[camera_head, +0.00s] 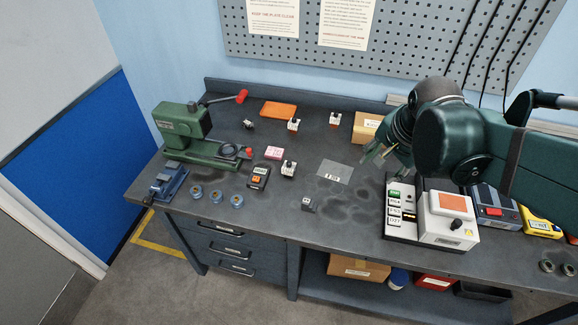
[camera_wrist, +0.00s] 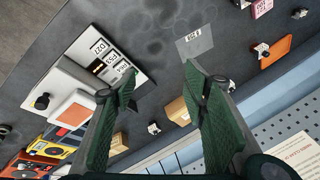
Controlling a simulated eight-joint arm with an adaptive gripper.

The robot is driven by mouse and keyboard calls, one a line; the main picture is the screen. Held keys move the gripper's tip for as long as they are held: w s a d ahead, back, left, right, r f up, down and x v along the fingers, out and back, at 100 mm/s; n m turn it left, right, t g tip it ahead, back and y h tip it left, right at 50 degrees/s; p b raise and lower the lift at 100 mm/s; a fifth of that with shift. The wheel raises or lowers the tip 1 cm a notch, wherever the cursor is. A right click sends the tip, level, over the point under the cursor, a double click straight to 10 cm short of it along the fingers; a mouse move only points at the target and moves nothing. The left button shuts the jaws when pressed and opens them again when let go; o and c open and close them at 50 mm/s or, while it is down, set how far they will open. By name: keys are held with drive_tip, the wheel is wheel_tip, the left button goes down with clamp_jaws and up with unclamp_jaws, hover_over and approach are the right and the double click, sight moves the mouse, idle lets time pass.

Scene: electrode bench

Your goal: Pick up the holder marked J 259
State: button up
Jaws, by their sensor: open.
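Small holders with white blocks and dark tops stand on the dark bench: one (camera_head: 288,168) mid-bench, one (camera_head: 293,124) by the orange mat, one (camera_head: 335,118) near the cardboard box, a darker one (camera_head: 249,123) at the back left. A small dark block (camera_head: 307,204) sits near the front edge. I cannot read which is marked J 259. My gripper (camera_head: 374,153) is open and empty above the bench, right of the grey plate (camera_head: 340,168). In the wrist view my gripper (camera_wrist: 160,72) has spread fingers; another small holder (camera_wrist: 154,128) shows between them.
A green press (camera_head: 185,135) stands at the left with blue rings (camera_head: 217,196) before it. A pink box (camera_head: 273,153) and a handheld meter (camera_head: 259,177) lie mid-bench. A cardboard box (camera_head: 367,127) is behind my gripper. A control box (camera_head: 448,215) stands at front right.

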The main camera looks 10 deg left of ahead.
drive_tip(key=w+a+f+m+g+p, duration=0.25)
drive_tip(key=w+a+m+p, duration=0.45)
drive_tip(key=a, duration=0.6)
drive_tip(key=m+g+p, duration=0.2)
drive_tip(key=m+p, duration=0.2)
hover_over(289, 166)
drive_tip(key=w, duration=0.1)
drive_tip(key=shift+t+h, duration=0.25)
drive_tip(key=shift+h, duration=0.05)
drive_tip(key=f, duration=0.6)
drive_tip(key=d+f, duration=0.1)
drive_tip(key=f, duration=0.1)
drive_tip(key=shift+f, duration=0.4)
drive_tip(key=shift+a+f, duration=0.45)
drive_tip(key=shift+a, duration=0.05)
drive_tip(key=shift+f+p, duration=0.3)
drive_tip(key=shift+f, duration=1)
drive_tip(key=shift+f, duration=0.1)
drive_tip(key=shift+a+f, duration=0.15)
drive_tip(key=shift+f, duration=2.35)
drive_tip(key=c, duration=1.2)
